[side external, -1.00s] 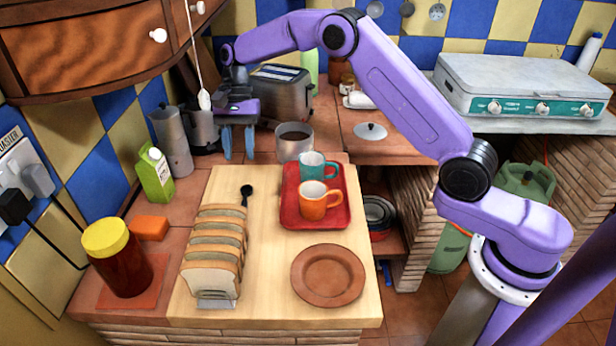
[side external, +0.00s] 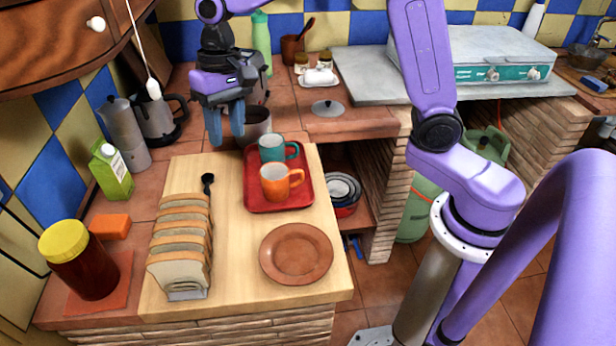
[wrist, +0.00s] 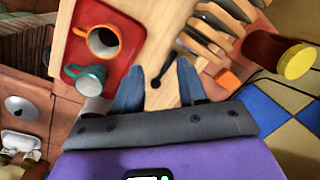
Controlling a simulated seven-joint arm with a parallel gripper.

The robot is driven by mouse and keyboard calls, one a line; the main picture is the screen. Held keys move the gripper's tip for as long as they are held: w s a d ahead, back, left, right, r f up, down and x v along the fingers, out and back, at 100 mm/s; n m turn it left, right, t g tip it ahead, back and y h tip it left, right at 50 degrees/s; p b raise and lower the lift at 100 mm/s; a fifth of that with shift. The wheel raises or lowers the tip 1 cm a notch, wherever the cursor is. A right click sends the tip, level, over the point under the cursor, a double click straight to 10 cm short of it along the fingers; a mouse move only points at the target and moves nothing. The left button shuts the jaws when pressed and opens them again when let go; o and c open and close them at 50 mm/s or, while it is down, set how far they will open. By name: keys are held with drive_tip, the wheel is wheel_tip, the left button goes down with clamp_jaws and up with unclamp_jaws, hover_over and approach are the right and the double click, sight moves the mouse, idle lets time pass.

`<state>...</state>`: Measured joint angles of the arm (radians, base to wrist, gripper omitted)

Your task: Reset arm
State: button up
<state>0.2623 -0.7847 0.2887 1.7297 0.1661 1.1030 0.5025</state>
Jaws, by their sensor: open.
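My gripper (side external: 225,135) is open and empty, with its blue fingers pointing down. In the side external view it hangs behind the wooden board (side external: 240,235), in front of the metal pot (side external: 257,122). In the wrist view, the gripper (wrist: 157,72) shows its two fingers apart with the black spoon (wrist: 164,68) between and beyond them. The fingers touch nothing that I can see.
On the board are a red tray (side external: 307,200) with a teal mug (side external: 272,150) and an orange mug (side external: 278,184), a brown plate (side external: 296,252) and a rack of bread slices (side external: 180,245). A kettle (side external: 158,122), moka pot (side external: 122,130), green carton (side external: 112,172) and jar (side external: 75,262) stand left.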

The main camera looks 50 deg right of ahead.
drive_tip(key=s+d+f+n, duration=0.1)
drive_tip(key=s+d+n, duration=0.3)
drive_tip(key=s, duration=0.5)
drive_tip(key=s+d+f+n, duration=0.1)
drive_tip(key=s+d+n, duration=0.3)
drive_tip(key=s, duration=0.5)
drive_tip(key=s+d+f+n+h, duration=0.1)
drive_tip(key=s+d+n, duration=0.3)
drive_tip(key=s, duration=0.5)
drive_tip(key=shift+n+t, duration=0.4)
drive_tip(key=shift+n, duration=0.2)
